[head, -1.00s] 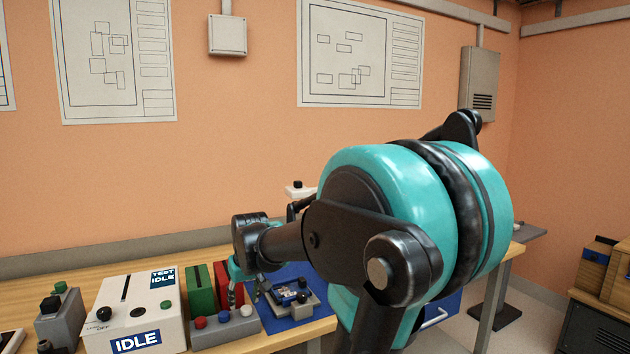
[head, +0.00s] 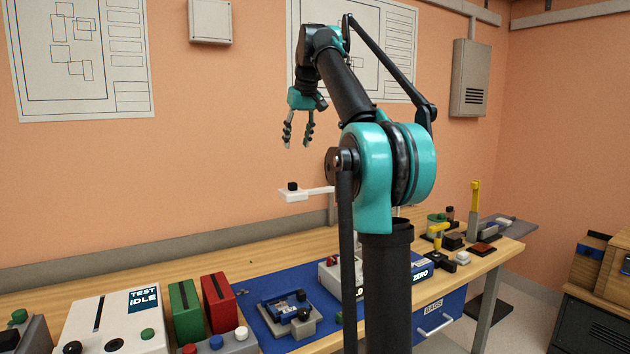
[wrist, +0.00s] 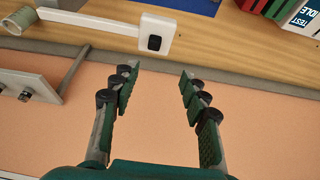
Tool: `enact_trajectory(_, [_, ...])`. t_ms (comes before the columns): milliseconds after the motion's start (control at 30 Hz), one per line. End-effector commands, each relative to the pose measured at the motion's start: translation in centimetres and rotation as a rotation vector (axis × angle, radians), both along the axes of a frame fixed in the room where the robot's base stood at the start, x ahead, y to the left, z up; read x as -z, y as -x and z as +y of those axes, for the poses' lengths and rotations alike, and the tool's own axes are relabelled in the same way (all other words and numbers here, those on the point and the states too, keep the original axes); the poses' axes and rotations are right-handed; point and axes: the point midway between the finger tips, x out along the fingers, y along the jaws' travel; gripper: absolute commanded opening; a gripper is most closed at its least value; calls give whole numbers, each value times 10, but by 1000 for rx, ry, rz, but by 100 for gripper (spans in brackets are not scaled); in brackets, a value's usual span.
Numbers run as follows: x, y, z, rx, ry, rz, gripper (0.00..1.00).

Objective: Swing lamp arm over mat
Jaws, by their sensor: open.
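The white lamp arm (head: 316,191) stands on a post at the back of the bench. Its flat head with a black knob (head: 292,187) points left, in front of the wall. In the wrist view the lamp head (wrist: 166,26) is at the top centre, ahead of my fingers, with its arm running left. The blue mat (head: 250,287) lies on the bench nearer to me; a strip of it shows at the top of the wrist view (wrist: 190,4). My gripper (head: 297,143) is open and empty, fingers down, higher than the lamp head and apart from it.
A small blue device (head: 288,305) sits in a grey fixture on the mat. Green (head: 186,312) and red (head: 218,302) blocks and a white IDLE box (head: 115,325) stand left. The air before the wall is clear.

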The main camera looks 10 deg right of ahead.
Motion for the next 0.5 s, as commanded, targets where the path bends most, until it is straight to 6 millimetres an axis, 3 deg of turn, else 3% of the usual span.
enact_trajectory(100, [-11, 1, 1, -8, 0, -1, 45])
enact_trajectory(233, [-7, -2, 2, -9, 0, -1, 45])
enact_trajectory(500, [33, -17, 6, -9, 0, -1, 45])
